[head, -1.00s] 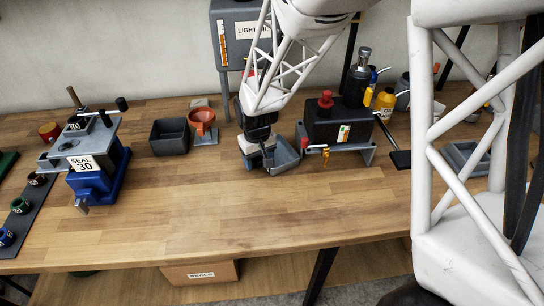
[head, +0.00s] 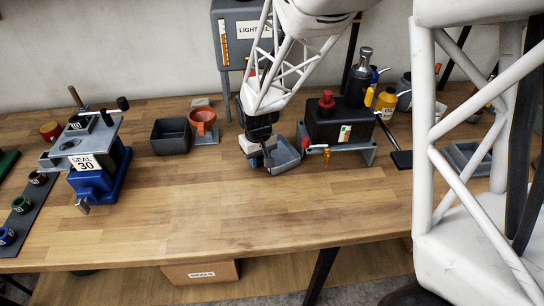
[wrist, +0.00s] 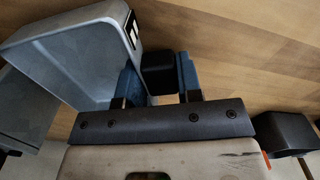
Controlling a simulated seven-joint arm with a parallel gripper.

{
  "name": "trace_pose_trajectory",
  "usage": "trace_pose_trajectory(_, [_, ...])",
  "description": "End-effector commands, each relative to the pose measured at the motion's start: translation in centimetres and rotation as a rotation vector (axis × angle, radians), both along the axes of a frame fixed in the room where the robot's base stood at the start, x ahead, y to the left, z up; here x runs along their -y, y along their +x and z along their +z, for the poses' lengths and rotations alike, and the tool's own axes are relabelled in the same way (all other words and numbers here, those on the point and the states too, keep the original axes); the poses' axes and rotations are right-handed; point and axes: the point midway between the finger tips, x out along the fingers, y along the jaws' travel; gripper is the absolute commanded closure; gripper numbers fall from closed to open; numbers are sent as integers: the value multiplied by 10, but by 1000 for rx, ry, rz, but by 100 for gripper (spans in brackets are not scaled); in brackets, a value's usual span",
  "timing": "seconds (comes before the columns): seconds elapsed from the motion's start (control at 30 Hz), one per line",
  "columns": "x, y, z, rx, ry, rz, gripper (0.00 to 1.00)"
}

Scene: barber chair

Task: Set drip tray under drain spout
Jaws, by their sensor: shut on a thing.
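The grey drip tray (head: 285,158) is an open, shallow box on the left of the black tank unit in the head view. My gripper (head: 265,150) is at its left side. In the wrist view the tray (wrist: 70,60) fills the upper left, and my gripper (wrist: 158,82) is shut on its dark handle block (wrist: 157,72). Whether the tray touches the bench is unclear. The small brass drain spout (head: 327,155) hangs at the front of the black tank (head: 328,125), to the right of the tray. The tray is beside the spout, apart from it.
The tank stands on a grey base (head: 368,154) at the tray's right. A dark bin (head: 170,137) and an orange funnel (head: 203,120) stand to the left. A blue vise-like press (head: 95,180) is farther left. The wooden bench (head: 230,210) is clear in front.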

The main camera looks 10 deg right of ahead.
Motion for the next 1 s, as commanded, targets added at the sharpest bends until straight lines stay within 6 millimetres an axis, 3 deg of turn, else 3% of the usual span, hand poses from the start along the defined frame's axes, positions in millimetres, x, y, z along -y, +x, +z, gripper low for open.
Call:
trace_pose_trajectory(0.47, [-4, -1, 9, 2, 1, 1, 100])
trace_pose_trajectory(0.93, [-4, -1, 74, 4, 1, 0, 100])
trace_pose_trajectory(1.0, [-13, -4, 71, 0, 0, 2, 100])
